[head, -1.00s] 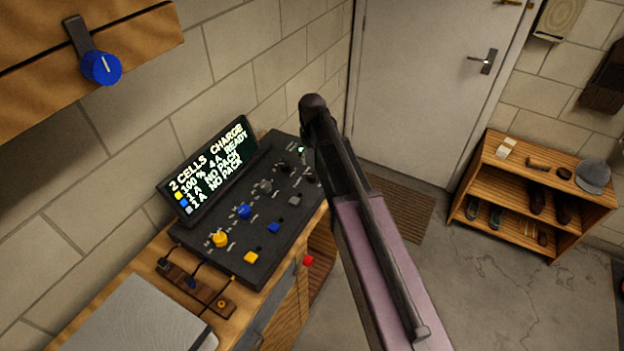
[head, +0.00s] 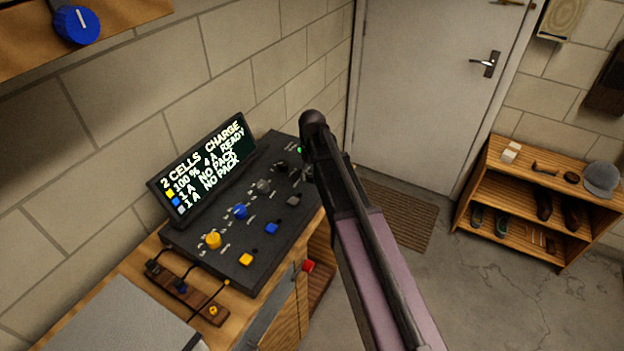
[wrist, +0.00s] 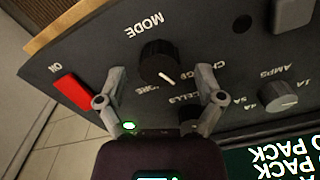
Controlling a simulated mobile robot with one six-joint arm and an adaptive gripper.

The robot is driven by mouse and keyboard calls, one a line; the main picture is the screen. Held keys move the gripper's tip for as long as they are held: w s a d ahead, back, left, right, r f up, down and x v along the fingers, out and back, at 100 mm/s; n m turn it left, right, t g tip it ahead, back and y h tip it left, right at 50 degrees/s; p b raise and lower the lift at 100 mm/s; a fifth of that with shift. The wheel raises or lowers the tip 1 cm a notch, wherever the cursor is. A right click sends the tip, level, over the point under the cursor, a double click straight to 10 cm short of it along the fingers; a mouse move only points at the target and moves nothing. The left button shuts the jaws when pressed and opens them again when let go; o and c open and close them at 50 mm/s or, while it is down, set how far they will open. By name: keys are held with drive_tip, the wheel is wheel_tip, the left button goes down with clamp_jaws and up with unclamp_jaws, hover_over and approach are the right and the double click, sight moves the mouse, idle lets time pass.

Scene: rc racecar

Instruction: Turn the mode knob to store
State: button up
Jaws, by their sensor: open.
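The black mode knob (wrist: 158,64) is on the dark charger panel (wrist: 240,55), under the upside-down word MODE in the wrist view. Its white pointer line aims to the lower right, towards the CHARGE label; the STORE label at lower left is partly covered. My gripper (wrist: 161,77) is open, with one finger on each side of the knob and gaps showing. The charger (head: 262,212) also shows in the head view, where my arm hides the mode knob and gripper. The charger's screen (head: 205,165) reads 2 CELLS CHARGE, with one line READY and two NO PACK.
A red ON switch (wrist: 72,90) lies left of the knob. A grey AMPS knob (wrist: 278,96) and another dark knob (wrist: 190,114) are nearby. In the head view, yellow (head: 213,240) and blue (head: 240,211) knobs stand nearer. A shelf (head: 540,200) stands right.

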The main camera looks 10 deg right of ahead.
drive_tip(key=shift+f+b, duration=0.3)
drive_tip(key=shift+f, duration=0.25)
drive_tip(key=c, duration=1.1)
